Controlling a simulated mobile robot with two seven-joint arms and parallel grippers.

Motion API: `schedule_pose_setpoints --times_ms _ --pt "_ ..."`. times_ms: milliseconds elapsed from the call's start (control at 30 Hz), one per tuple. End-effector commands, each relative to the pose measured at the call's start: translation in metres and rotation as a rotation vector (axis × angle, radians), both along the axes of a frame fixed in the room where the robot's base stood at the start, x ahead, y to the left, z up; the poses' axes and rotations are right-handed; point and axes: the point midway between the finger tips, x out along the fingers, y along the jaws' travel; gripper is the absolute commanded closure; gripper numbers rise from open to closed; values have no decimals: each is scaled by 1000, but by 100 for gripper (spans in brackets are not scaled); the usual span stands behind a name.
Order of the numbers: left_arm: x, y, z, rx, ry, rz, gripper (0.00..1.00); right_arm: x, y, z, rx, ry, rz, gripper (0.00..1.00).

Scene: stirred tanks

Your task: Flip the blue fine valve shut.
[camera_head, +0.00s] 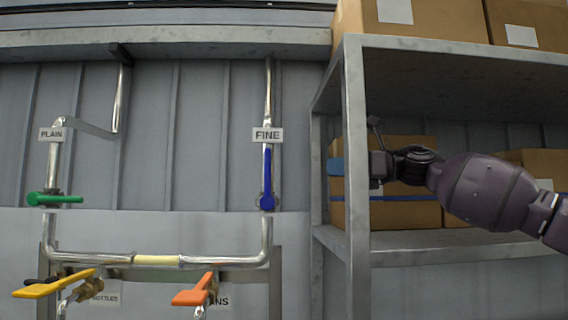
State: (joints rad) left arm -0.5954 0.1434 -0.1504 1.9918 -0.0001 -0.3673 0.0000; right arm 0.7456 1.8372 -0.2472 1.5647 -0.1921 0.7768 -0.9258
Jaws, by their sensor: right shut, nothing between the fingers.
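The blue fine valve (267,181) is on the vertical pipe under the FINE label (267,135). Its long handle points straight up, in line with the pipe. My right gripper (337,167) is to the right of the valve, well apart from it, at about the height of the handle. It is shut and empty. The front shelf post seems to hide part of it, with a blue tip showing left of the post. My left gripper is not in view.
A metal shelf (356,200) with cardboard boxes (405,215) stands on the right, around my right arm. The green valve handle (55,199) lies across the PLAIN pipe. Yellow (55,284) and orange (193,290) handles sit lower down. Space between the fine pipe and shelf is clear.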

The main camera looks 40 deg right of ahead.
Motion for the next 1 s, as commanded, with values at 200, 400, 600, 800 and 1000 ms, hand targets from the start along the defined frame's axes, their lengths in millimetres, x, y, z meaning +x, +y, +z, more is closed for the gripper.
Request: schedule_pose_setpoints --times_ms 200,400,600,800,1000 --pt "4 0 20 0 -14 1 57 13 17 5 2 -6 4 100" --pt "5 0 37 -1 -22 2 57 31 36 6 2 -5 4 100" --pt "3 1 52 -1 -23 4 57 52 58 5 0 -3 4 100" --pt "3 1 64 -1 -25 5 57 70 76 3 1 -1 2 100" --pt "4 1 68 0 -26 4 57 78 84 1 0 0 0 100"
